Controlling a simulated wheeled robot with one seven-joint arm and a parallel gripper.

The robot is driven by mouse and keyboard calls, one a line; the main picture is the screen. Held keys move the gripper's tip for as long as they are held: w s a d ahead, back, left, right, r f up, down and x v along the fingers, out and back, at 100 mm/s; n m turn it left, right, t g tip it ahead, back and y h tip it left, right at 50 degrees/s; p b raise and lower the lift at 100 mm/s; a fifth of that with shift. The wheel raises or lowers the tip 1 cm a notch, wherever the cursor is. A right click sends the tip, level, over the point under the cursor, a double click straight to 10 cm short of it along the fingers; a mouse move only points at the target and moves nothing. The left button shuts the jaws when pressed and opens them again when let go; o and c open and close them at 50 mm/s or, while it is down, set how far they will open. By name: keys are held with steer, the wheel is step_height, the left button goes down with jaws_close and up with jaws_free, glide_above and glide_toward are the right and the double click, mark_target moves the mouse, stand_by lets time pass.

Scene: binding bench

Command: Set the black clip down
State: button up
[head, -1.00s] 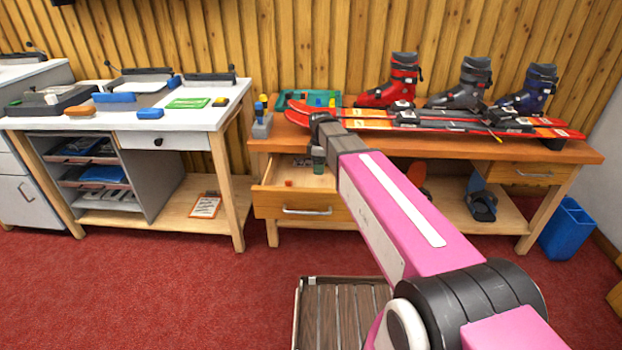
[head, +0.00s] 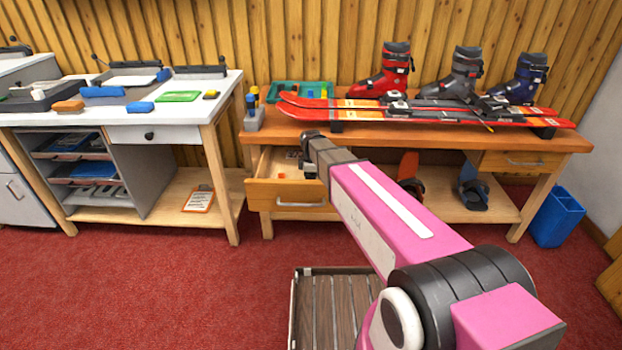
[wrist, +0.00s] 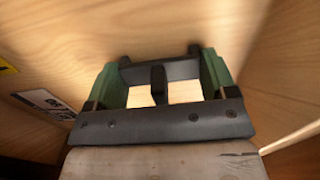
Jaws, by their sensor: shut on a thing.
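My gripper (wrist: 160,66) shows in the wrist view with green fingers on either side. It is shut on the black clip (wrist: 180,70), a dark bar with a short stem, held between the fingertips. Pale wood surfaces surround it closely. In the head view my gripper (head: 310,168) is at the open drawer (head: 262,195) of the ski bench, near its right side. The clip cannot be made out in the head view. Whether the clip touches the drawer floor cannot be told.
A small orange-red item (head: 291,155) lies in the drawer. Skis (head: 430,115) and boots (head: 385,80) stand on the bench top (head: 380,140) above. A bottle caddy (head: 253,118) is at its left end. In the wrist view a printed label (wrist: 45,102) is on the wood at left.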

steer(key=shift+f, duration=0.15)
steer(key=o, duration=0.9)
steer(key=shift+c, duration=0.2)
step_height(320, 180, up, 12)
steer(key=shift+r, duration=0.2)
